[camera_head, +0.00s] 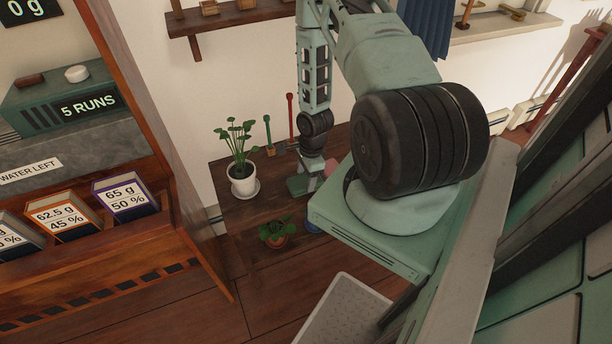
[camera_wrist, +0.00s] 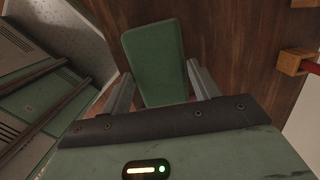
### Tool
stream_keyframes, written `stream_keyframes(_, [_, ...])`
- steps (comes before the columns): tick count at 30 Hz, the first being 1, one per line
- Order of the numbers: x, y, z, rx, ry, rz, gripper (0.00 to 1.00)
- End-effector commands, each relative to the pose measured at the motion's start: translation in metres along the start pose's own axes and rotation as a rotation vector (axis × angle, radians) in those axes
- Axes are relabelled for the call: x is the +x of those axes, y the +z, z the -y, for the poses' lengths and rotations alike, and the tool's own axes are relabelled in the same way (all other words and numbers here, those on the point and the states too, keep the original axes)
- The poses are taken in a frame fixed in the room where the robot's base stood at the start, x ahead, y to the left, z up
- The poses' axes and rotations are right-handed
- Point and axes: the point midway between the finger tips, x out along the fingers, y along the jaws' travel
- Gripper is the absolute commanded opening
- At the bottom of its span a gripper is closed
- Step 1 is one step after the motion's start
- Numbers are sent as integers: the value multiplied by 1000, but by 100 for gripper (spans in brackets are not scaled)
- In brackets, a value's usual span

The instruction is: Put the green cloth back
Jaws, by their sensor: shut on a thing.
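The green cloth (camera_wrist: 156,48) shows in the wrist view as a flat, smooth, dark green rectangle with rounded corners. It lies between the two grey fingers of my gripper (camera_wrist: 161,82), which is shut on it. Its near end is hidden behind the gripper body. Brown wood shows beyond the cloth; I cannot tell whether the cloth touches it. In the head view my gripper (camera_head: 304,184) is low over the right part of a dark wooden table (camera_head: 225,200). The cloth cannot be told clearly from my green gripper there.
A potted plant (camera_head: 242,180) on a white saucer stands left of my gripper. A smaller plant (camera_head: 276,234) is nearer. A wooden cabinet with labelled boxes (camera_head: 125,195) is at left. A wall shelf (camera_head: 235,18) hangs above.

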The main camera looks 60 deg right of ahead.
Motion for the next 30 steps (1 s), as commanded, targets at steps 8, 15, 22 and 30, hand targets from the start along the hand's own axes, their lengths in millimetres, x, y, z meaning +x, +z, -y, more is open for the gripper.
stream_keyframes(8, [3,0,0,-1,-1,0,40])
stream_keyframes(15, [3,0,0,-1,-1,0,83])
stream_keyframes(22, [0,0,0,-1,-2,0,83])
stream_keyframes(30, [-41,0,2,1,-6,1,83])
